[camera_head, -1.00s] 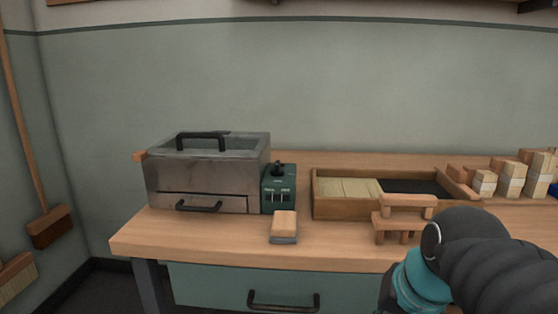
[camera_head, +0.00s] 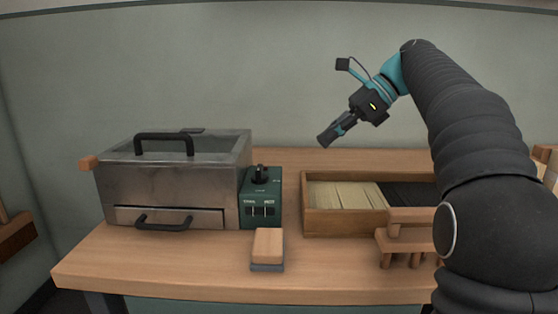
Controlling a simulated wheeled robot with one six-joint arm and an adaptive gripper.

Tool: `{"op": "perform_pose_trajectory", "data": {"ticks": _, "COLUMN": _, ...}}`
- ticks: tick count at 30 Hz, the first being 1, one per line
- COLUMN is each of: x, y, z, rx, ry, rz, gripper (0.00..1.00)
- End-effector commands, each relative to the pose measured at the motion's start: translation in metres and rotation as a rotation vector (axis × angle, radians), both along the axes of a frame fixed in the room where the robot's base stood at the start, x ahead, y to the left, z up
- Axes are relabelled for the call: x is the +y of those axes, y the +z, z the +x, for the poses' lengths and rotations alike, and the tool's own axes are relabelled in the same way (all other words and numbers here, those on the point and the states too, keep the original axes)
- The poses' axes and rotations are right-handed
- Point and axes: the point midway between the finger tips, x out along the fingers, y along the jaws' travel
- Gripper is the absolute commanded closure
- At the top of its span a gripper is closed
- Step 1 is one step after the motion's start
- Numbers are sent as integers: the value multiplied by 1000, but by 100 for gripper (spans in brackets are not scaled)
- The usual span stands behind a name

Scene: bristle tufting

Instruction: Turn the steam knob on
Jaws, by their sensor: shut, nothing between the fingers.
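The steam knob (camera_head: 260,174) is a small black knob on top of a dark green control box (camera_head: 260,211) with small switches and pale lettering on its front. The box stands against the right side of a grey metal steamer (camera_head: 170,185) with a black lid handle and a black drawer handle. My gripper (camera_head: 325,141) is shut and empty. It is up and to the right of the knob, apart from it, and points down and to the left. The knob's exact setting is too small to tell.
A wooden tray (camera_head: 304,208) with pale and dark bristle bundles lies right of the box. A wooden block brush (camera_head: 268,247) lies in front of it. A small wooden stand (camera_head: 408,217) is beside my arm. The bench front left (camera_head: 150,268) is clear.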

Motion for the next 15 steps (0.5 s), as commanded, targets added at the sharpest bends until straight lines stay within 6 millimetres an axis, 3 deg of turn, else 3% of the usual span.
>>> {"op": "perform_pose_trajectory", "data": {"ticks": 7, "x": 11, "y": -15, "z": 2, "rx": 13, "ry": -11, "rz": 7, "gripper": 100}}
{"op": "perform_pose_trajectory", "data": {"ticks": 15, "x": 48, "y": -49, "z": 3, "rx": 12, "ry": -9, "rz": 6, "gripper": 100}}
